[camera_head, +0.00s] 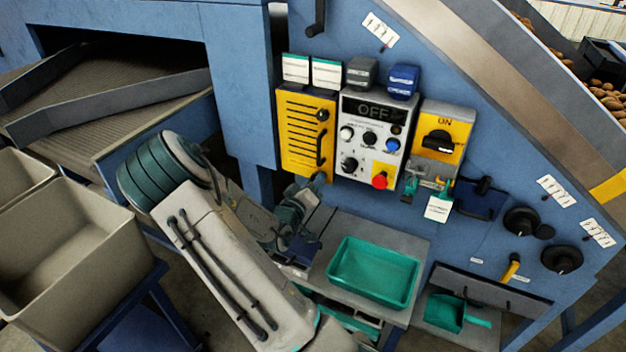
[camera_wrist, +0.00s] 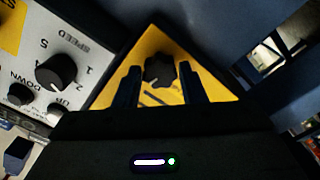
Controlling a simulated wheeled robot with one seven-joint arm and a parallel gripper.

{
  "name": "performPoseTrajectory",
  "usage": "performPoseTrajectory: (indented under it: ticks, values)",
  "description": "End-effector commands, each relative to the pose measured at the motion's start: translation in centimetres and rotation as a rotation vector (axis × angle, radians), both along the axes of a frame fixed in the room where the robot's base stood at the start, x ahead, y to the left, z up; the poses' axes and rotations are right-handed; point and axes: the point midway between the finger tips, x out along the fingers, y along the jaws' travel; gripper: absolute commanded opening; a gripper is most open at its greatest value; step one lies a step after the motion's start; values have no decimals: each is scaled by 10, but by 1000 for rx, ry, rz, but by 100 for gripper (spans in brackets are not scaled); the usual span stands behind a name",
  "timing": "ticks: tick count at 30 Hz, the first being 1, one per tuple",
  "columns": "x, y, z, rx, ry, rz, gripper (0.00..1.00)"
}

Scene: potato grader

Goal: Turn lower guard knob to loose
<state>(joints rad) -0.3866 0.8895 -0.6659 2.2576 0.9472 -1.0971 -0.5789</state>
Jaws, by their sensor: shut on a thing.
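The yellow guard (camera_head: 296,128) is mounted on the blue machine wall, with an upper black knob (camera_head: 322,114) and a black handle (camera_head: 321,147) at its right side. My gripper (camera_head: 318,180) is at the guard's lower right corner and hides the lower knob in the head view. In the wrist view, the black lower guard knob (camera_wrist: 156,70) sits on the yellow panel (camera_wrist: 112,92) between the two dark fingers of my gripper (camera_wrist: 159,80). The fingers are shut on the knob, one on each side. Its turned position is hard to read.
The grey control panel (camera_head: 354,108), with its red button (camera_head: 380,180), is close right of the guard. A yellow ON switch (camera_head: 441,133) is farther right. A green tray (camera_head: 345,273) lies on the shelf below. Beige bins (camera_head: 62,215) stand at left.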

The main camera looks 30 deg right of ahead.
Motion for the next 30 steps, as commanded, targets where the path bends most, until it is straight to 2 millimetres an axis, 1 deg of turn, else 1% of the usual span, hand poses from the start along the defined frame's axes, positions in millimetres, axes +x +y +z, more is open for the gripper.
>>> performPoseTrajectory:
  ticks: [3, 9, 25, 26, 27, 28, 30]
  values:
    - [-2, 0, -1, -26, 53, -3, 14]
    - [-2, -1, -1, -55, 102, -4, 14]
    - [-2, -1, -2, -65, 121, -4, 14]
    - [-2, -1, -2, -65, 121, -4, 43]
    - [-2, -1, -2, -65, 121, -4, 54]
    - [-2, -1, -2, -65, 121, -4, 59]
    - [-1, 0, -2, -66, 119, -2, 59]
